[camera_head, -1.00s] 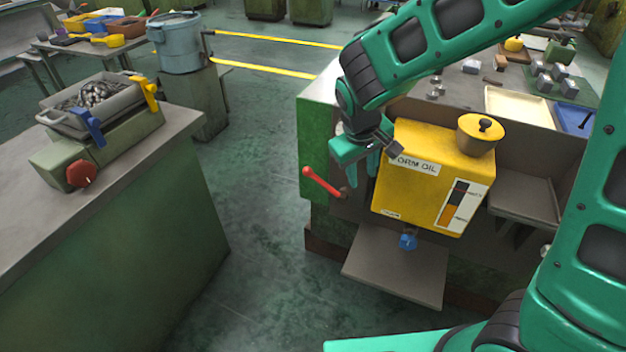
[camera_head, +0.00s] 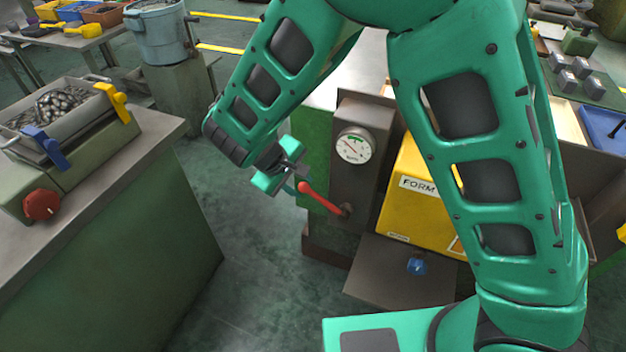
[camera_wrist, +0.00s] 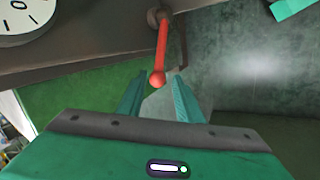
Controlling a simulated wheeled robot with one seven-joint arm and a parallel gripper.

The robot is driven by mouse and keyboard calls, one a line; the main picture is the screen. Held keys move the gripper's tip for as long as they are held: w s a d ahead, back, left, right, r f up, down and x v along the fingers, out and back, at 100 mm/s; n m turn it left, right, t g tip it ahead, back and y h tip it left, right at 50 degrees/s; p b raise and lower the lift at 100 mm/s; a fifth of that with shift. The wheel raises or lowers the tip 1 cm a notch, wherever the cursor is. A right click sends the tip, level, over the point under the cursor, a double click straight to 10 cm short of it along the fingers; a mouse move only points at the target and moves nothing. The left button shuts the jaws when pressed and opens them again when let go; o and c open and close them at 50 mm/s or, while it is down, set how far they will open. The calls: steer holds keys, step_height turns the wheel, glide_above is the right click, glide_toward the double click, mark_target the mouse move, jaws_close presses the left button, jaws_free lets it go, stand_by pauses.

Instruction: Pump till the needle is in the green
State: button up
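A round white gauge (camera_head: 355,146) with a green band near its top is on a dark upright panel; its needle is too small to read surely. Part of the gauge dial (camera_wrist: 22,18) shows at the top left of the wrist view. A red pump lever (camera_head: 322,198) with a ball end sticks out to the left below the gauge. My gripper (camera_head: 283,181) is beside the lever's ball end in the head view. In the wrist view the red lever (camera_wrist: 160,55) points toward my open gripper (camera_wrist: 158,97), its ball just beyond and between the fingertips. No grasp shows.
A green bench (camera_head: 130,230) with a parts tray stands left, with open floor between.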

mark_target(311, 194)
steer(key=shift+w+a+f, duration=0.15)
steer(key=shift+w+f, duration=0.15)
steer(key=shift+w, duration=0.1)
steer(key=x, duration=1)
steer(key=shift+w+d, duration=0.1)
steer(key=shift+d, duration=0.1)
steer(key=shift+c, duration=0.3)
jaws_close()
steer(key=shift+a, duration=0.1)
